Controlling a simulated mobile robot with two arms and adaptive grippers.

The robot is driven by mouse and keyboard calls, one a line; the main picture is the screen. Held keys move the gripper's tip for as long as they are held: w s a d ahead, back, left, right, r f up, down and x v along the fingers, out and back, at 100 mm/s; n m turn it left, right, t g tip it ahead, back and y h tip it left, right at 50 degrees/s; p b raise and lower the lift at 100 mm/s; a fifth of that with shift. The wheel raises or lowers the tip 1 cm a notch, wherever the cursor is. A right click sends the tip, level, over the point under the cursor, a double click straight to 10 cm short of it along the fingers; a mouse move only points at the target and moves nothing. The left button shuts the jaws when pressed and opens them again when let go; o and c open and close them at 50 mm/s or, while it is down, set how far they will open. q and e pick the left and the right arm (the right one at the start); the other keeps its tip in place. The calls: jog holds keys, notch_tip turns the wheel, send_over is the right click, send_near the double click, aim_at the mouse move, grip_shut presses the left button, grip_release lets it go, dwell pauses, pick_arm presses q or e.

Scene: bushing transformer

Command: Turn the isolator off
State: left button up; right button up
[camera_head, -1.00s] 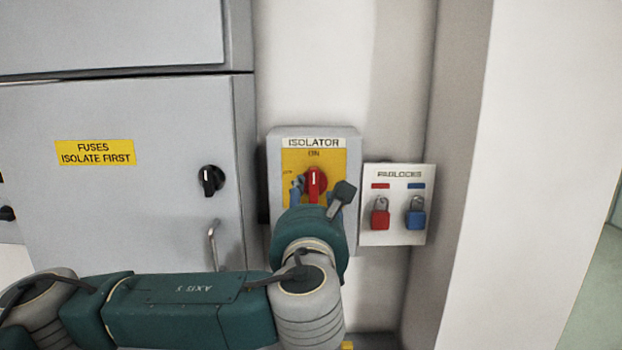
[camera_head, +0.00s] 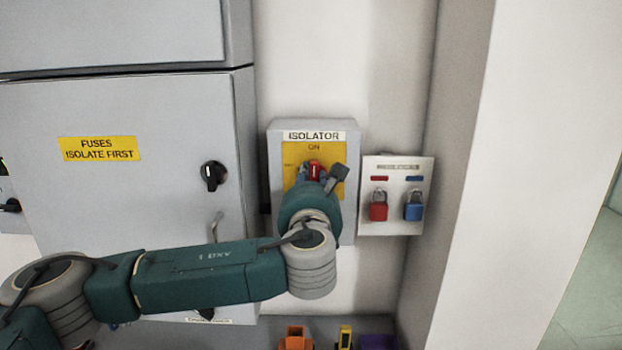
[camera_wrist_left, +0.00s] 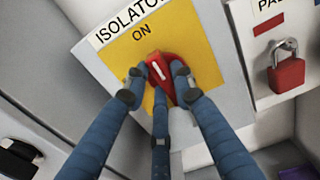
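The isolator (camera_head: 348,222) is a grey box with a yellow plate (camera_head: 290,158) on the wall. Its red knob (camera_head: 314,169) has a white mark that points up to ON; the knob also shows in the left wrist view (camera_wrist_left: 168,77). My left gripper (camera_head: 318,176) is in front of the box, its blue fingers closed in around the knob. In the left wrist view the gripper (camera_wrist_left: 160,82) has a finger against each side of the knob and one below it. The lower part of the plate is hidden behind my wrist. My right gripper is out of view.
A padlock board (camera_head: 397,224) with a red padlock (camera_head: 378,208) and a blue padlock (camera_head: 413,209) hangs close to the right. A grey cabinet (camera_head: 110,200) with a black knob (camera_head: 212,176) stands to the left. Orange, yellow and purple things show at the bottom edge.

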pick_arm(q)
grip_shut()
jog(key=shift+f+n+b, duration=0.25)
jog(key=shift+n+b, duration=0.65)
jog(key=shift+b, duration=0.3)
jog(key=n+b, duration=0.3)
jog(key=n, duration=0.2)
jog(key=n+b, duration=0.4)
jog(key=n, duration=0.1)
jog(key=f+n+b, duration=0.1)
jog(key=n+b, duration=0.3)
jog(key=n, duration=0.1)
jog(key=shift+a+n, duration=0.2)
jog(key=shift+n, duration=0.5)
jog(key=o, duration=1)
grip_release()
